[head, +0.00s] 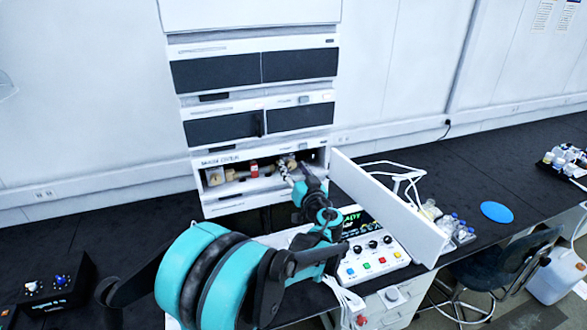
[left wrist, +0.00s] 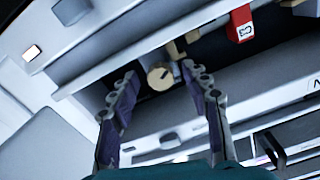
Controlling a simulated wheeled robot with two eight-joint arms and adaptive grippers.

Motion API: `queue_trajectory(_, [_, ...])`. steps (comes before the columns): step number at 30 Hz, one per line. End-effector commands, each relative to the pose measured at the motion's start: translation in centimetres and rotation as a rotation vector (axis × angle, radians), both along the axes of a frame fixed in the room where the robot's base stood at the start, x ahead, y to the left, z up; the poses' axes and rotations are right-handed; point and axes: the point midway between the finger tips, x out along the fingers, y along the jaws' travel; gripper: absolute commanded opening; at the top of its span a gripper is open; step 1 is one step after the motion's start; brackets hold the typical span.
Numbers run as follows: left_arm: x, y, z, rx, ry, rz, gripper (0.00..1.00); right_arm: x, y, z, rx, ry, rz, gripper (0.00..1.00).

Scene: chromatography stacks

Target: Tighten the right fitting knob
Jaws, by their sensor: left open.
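The right fitting knob (left wrist: 160,77) is a round tan knob with a dark slot, inside the open compartment of the instrument stack. In the left wrist view it shows between the fingertips of my left gripper (left wrist: 160,80), with a gap on each side. The gripper is open and holds nothing; I cannot tell how far in depth the tips are from the knob. In the head view my left gripper (head: 286,172) is at the right part of the compartment (head: 222,208) and largely covers the knob. My right gripper is not in view.
A red tag (head: 254,166), marked C3 in the left wrist view (left wrist: 240,22), sits left of the gripper in the head view. The open white door (head: 385,205) stands close right of my arm. A control box (head: 375,262) with knobs is below. A blue disc (head: 497,212) lies right.

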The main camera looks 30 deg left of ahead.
Motion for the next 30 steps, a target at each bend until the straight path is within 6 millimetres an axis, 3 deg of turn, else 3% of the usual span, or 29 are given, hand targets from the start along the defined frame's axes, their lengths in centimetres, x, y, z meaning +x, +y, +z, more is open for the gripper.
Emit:
queue_trajectory(7, [0.06, 0.09, 0.00, 0.000, 0.000, 0.000, 0.47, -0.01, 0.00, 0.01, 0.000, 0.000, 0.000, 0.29])
queue_trajectory(12, [0.06, 0.08, 0.00, -0.001, 0.001, 0.000, 0.03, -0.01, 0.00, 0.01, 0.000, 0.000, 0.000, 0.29])
queue_trajectory(13, [0.06, 0.08, 0.00, -0.001, 0.001, 0.000, 0.00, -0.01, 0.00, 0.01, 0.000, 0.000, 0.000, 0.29])
queue_trajectory(30, [0.07, 0.08, -0.07, 0.094, 0.110, 0.000, 0.00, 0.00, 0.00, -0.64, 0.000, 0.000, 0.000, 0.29])
